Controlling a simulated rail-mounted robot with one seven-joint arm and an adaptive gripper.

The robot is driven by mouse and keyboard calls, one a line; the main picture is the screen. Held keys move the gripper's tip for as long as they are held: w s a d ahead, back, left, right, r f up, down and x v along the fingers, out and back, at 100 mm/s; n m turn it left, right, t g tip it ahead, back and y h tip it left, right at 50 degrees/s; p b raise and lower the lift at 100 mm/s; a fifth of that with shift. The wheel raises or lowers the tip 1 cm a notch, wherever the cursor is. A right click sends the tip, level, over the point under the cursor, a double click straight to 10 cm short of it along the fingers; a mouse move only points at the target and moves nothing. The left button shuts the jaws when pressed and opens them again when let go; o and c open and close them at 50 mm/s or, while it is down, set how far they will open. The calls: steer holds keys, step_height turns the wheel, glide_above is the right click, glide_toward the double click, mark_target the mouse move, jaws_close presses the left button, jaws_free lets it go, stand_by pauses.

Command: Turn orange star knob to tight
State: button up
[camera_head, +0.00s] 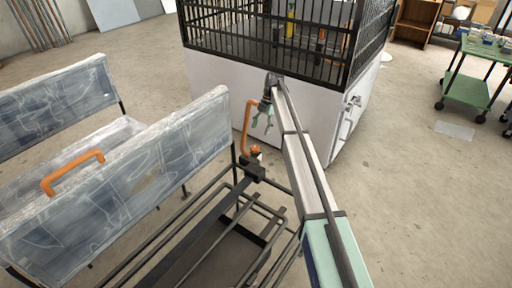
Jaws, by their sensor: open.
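The orange star knob (256,151) looks small and sits on top of a dark clamp block (252,170) on the black metal frame, near the middle of the view. My gripper (262,126) hangs above the knob with its pale green fingers pointing down. The fingers are open, and nothing shows between them. A gap shows between the fingertips and the knob. The knob's lobes and any tight mark are too small to make out.
An orange bent handle (247,128) rises just left of my gripper. Plastic-wrapped seat panels (130,165) stand at left, one with an orange grab handle (72,172). A white cabinet with a black cage (218,82) stands behind. A green cart (468,88) is far right.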

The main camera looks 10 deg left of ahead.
mark_target(255, 147)
steer(key=b+x, duration=0.1)
steer(key=x, duration=0.8)
steer(key=shift+f, duration=0.2)
steer(key=c, duration=1.2)
